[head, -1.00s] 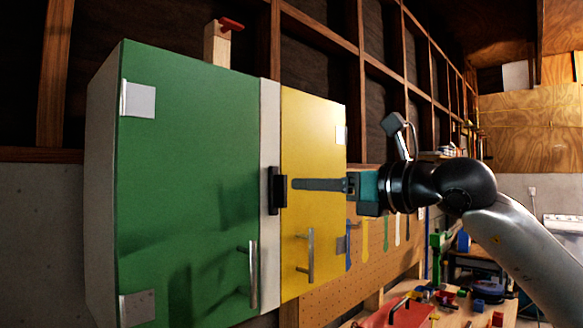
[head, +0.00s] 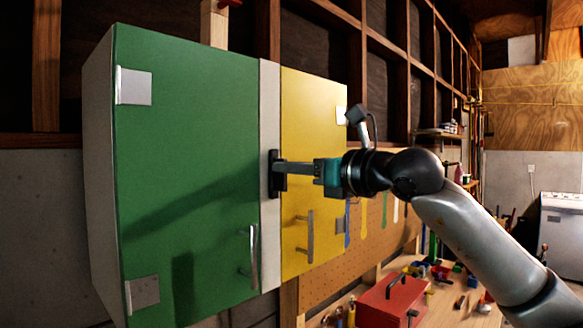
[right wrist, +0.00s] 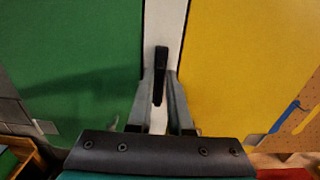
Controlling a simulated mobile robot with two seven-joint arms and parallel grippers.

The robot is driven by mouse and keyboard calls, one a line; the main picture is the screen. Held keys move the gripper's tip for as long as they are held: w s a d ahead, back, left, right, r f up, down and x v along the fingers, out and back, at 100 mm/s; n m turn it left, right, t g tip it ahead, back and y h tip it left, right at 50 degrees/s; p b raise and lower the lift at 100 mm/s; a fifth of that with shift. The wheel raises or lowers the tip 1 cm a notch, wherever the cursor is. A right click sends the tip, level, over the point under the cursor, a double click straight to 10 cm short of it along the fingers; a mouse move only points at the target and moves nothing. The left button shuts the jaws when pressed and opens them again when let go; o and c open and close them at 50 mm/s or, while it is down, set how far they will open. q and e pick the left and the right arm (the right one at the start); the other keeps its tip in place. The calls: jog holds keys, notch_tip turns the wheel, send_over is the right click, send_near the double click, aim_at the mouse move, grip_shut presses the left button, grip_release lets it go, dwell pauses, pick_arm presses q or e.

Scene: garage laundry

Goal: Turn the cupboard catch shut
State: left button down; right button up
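The cupboard has a green door (head: 190,160) and a yellow door (head: 312,130), both looking closed, with a white strip (head: 269,100) between them. The black catch (head: 275,186) is on this strip and stands upright. My right gripper (head: 281,168) has its fingertips at the catch in the head view. In the right wrist view the catch (right wrist: 161,62) stands between the two fingers (right wrist: 161,92), with a narrow gap visible on each side. Those fingers are apart, and whether either touches the catch is hard to tell. My left gripper is out of view.
Metal handles stand out low on the green door (head: 254,256) and the yellow door (head: 310,237). A pegboard (head: 335,278) is right of the cupboard. Below it a workbench holds a red toolbox (head: 392,303) and several small coloured items.

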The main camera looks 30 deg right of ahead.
grip_shut()
jog(key=shift+n, duration=0.3)
jog(key=n, duration=0.2)
jog(key=n+b, duration=0.1)
jog(key=n, duration=0.2)
jog(key=a+n+b, duration=0.1)
jog(key=n, duration=0.1)
jog(key=shift+s+f+n, duration=0.2)
jog(key=shift+n, duration=0.2)
jog(key=n, duration=0.3)
jog(key=n+b, duration=0.1)
jog(key=shift+a+f+n, duration=0.15)
jog(key=shift+f+n, duration=0.1)
jog(key=shift+n, duration=0.05)
jog(key=n, duration=0.4)
jog(key=shift+f+n, duration=0.3)
jog(key=shift+n, duration=0.1)
jog(key=shift+o, duration=2.3)
grip_release()
